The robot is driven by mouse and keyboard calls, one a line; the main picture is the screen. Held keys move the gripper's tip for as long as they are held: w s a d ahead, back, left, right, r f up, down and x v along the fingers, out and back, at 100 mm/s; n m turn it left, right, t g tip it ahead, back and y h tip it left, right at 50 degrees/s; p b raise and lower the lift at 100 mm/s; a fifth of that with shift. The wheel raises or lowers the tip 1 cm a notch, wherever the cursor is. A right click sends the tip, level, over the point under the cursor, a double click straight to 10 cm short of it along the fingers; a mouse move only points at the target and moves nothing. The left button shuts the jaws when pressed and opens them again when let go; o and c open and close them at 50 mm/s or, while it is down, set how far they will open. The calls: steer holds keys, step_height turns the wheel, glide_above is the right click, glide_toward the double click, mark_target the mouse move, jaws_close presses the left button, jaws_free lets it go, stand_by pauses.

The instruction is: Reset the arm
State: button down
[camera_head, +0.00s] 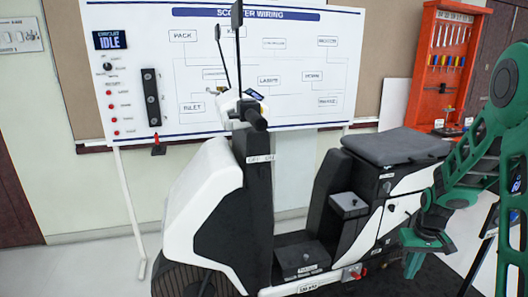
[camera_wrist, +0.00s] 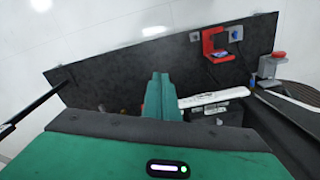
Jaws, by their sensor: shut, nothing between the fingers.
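My green arm comes down at the right edge of the head view. My gripper (camera_head: 413,264) points down beside the rear right side of the white and black scooter (camera_head: 215,205). In the wrist view my gripper's green fingers (camera_wrist: 160,82) are together, with nothing between them. Part of the hand hides what lies below them in the wrist view.
A wiring board (camera_head: 270,100) stands behind the scooter. A red tool rack (camera_head: 445,60) hangs at the back right. Pale floor is clear at the left.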

steer(key=s+r+m, duration=0.3)
steer(key=s+r, duration=1)
steer(key=s, duration=0.1)
steer(key=s+a+r+m, duration=0.1)
steer(key=s+r, duration=0.1)
steer(key=s, duration=0.5)
steer(key=s+a+r+m, duration=0.1)
steer(key=s+a+r, duration=0.1)
steer(key=s, duration=0.6)
steer(key=shift+a+g, duration=0.3)
steer(key=shift+s+r, duration=0.1)
steer(key=shift+w+f, duration=0.25)
steer(key=shift+w, duration=0.4)
steer(key=c, duration=2.5)
jaws_free()
